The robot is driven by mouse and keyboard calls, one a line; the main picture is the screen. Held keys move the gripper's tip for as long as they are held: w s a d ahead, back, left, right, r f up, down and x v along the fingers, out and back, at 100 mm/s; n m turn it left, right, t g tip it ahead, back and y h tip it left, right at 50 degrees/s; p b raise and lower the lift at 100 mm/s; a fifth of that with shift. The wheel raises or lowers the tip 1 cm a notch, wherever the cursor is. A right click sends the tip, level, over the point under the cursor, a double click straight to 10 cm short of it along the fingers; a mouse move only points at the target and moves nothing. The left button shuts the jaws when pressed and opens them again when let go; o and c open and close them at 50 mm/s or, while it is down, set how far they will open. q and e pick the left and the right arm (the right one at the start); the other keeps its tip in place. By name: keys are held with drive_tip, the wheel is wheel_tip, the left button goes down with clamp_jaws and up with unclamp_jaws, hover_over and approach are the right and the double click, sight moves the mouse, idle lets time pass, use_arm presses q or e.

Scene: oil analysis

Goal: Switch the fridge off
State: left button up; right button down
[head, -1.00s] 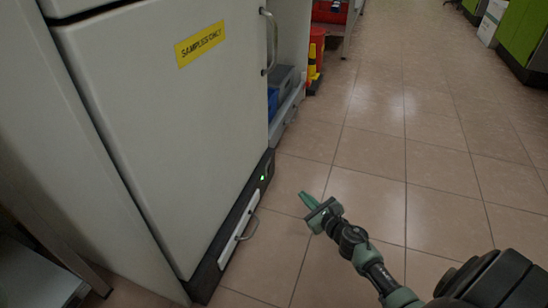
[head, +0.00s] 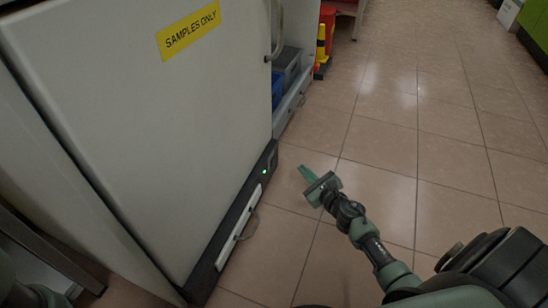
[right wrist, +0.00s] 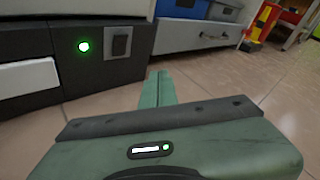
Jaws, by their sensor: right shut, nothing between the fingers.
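The fridge (head: 140,110) is a tall white cabinet with a yellow "SAMPLES ONLY" label (head: 188,30), at the left of the head view. Its dark base panel (head: 228,233) carries a lit green light (head: 264,171) near the right end. In the right wrist view the green light (right wrist: 84,46) glows beside a dark rocker switch (right wrist: 121,42). My right gripper (head: 304,169) is shut and empty, to the right of the panel and apart from it. It also shows in the right wrist view (right wrist: 160,75), below and right of the switch. My left gripper is not in view.
The tiled floor (head: 400,130) to the right is clear.

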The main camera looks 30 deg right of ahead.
sight(273, 161)
drive_tip(key=w+a, duration=0.4)
drive_tip(key=w, duration=0.1)
drive_tip(key=shift+w+a+r+p, duration=0.15)
drive_tip(key=shift+a+r+p, duration=0.05)
drive_tip(key=shift+r+p, duration=0.2)
idle(1.8)
drive_tip(key=shift+w+a, duration=0.25)
drive_tip(key=shift+w, duration=0.05)
drive_tip(key=shift+w+a+r, duration=0.15)
drive_tip(key=shift+w+a, duration=0.05)
idle(0.6)
drive_tip(key=shift+s+d, duration=0.1)
drive_tip(key=shift+s+d+b, duration=0.3)
drive_tip(key=shift+s+d, duration=0.1)
drive_tip(key=shift+s, duration=0.05)
idle(0.4)
